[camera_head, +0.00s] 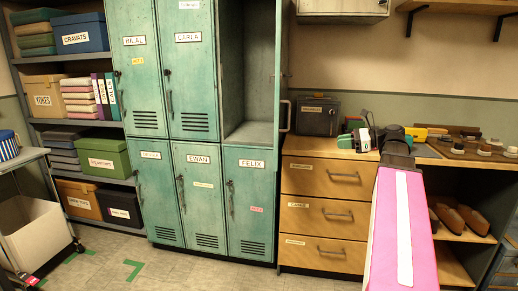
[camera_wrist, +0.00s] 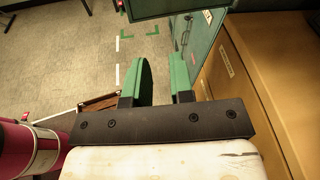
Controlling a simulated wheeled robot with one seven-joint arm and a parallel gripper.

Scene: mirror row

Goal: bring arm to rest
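My gripper (camera_wrist: 165,82) shows in the wrist view with two green fingers apart and only bare floor visible between them. In the head view, my pink arm with a white stripe rises from the lower right, and the gripper (camera_head: 345,141) is over the top of the wooden drawer unit, its green fingers toward the left. Whether it touches the top cannot be told. The drawer unit (camera_head: 324,234) also shows close on the right in the wrist view (camera_wrist: 262,95).
Green lockers (camera_head: 187,150) stand left of the drawers; one upper compartment (camera_head: 249,128) is open and looks empty. A cart (camera_head: 35,222) stands far left. The floor (camera_head: 170,270) before the lockers is clear.

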